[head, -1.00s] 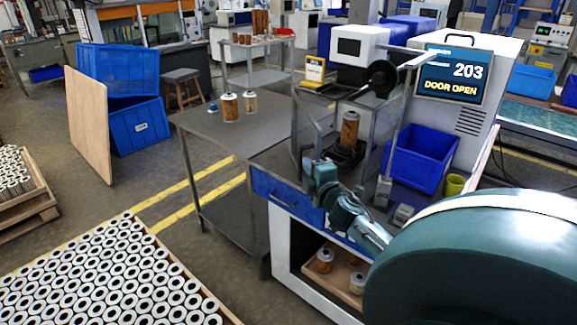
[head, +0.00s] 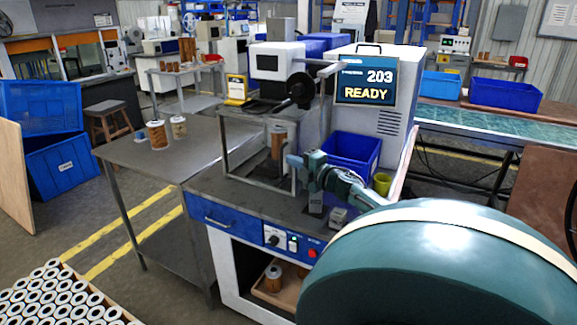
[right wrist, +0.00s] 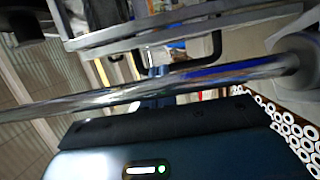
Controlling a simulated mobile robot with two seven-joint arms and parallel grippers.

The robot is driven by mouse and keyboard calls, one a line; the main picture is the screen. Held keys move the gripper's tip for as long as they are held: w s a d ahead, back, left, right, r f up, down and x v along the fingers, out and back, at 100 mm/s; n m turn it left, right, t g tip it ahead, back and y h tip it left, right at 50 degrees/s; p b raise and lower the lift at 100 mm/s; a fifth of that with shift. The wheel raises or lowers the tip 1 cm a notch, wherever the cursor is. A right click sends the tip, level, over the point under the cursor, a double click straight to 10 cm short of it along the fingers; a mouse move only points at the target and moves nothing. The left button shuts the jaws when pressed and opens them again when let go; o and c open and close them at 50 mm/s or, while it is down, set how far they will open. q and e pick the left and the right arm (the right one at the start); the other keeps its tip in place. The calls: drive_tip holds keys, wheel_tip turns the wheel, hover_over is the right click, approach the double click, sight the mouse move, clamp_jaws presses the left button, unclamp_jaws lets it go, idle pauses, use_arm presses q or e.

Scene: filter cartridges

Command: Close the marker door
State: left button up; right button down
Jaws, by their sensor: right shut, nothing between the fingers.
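The marker (head: 278,60) stands on the bench with a clear, metal-framed guard around its work space. Its door (head: 245,158) is in place at the front of the frame and looks shut. A brown cartridge (head: 278,143) stands upright inside. The marker's screen (head: 366,82) reads "203 READY". My right gripper (head: 294,161) is shut and empty at the right front edge of the guard; whether it touches the door is unclear. In the right wrist view, a metal bar (right wrist: 150,88) crosses close in front, with a black handle (right wrist: 216,47) beyond. My left gripper is out of view.
A blue bin (head: 352,152) and a yellow cup (head: 382,184) stand right of the guard. A control panel (head: 292,243) is on the bench front. A grey side table (head: 150,165) with two cartridges is at left.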

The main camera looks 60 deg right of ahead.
drive_tip(key=shift+d, duration=0.1)
idle(0.4)
drive_tip(key=p+v, duration=0.1)
drive_tip(key=v, duration=1.2)
drive_tip(key=shift+s, duration=0.1)
drive_tip(key=a+f+m+g+h, duration=0.2)
drive_tip(key=a+f+m+g, duration=0.65)
drive_tip(key=a+f, duration=0.9)
drive_tip(key=s+a+r+m+g+y, duration=0.1)
drive_tip(key=s+a+m+g+y, duration=0.2)
drive_tip(key=a, duration=1.1)
drive_tip(key=s+a+r+m+g+y, duration=0.15)
drive_tip(key=s+a+y, duration=0.3)
drive_tip(key=a, duration=1.05)
drive_tip(key=w+a+f+t+y+p, duration=0.2)
drive_tip(key=w+a+f+t, duration=0.3)
drive_tip(key=a+t, duration=0.1)
drive_tip(key=shift+a+f+n, duration=0.15)
drive_tip(key=shift+f+n, duration=0.05)
drive_tip(key=shift+n, duration=0.2)
